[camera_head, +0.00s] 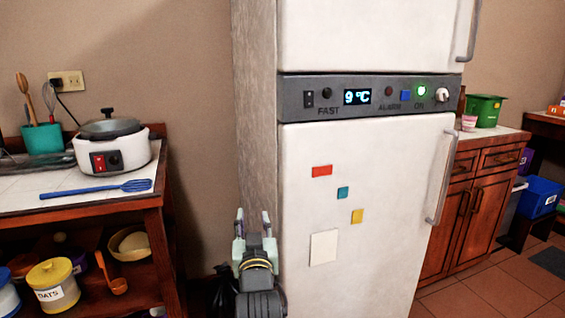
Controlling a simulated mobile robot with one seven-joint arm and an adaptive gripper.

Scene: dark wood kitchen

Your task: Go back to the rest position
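My gripper (253,222) is at the lower middle of the head view, in front of the left edge of the white fridge (385,200). Its two pale fingers point up and stand apart, with nothing between them. The arm below it is dark and runs out of the bottom of the view. The fridge doors are closed, and its panel (357,97) reads 9 °C.
On the left, a wooden table (85,203) holds a slow cooker (113,146), a blue slotted spatula (96,188) and a teal utensil pot (43,138). On the right stand a wooden cabinet (468,205) with a green pot (484,110) and a blue bin (540,196). Tiled floor (495,290) is open at the lower right.

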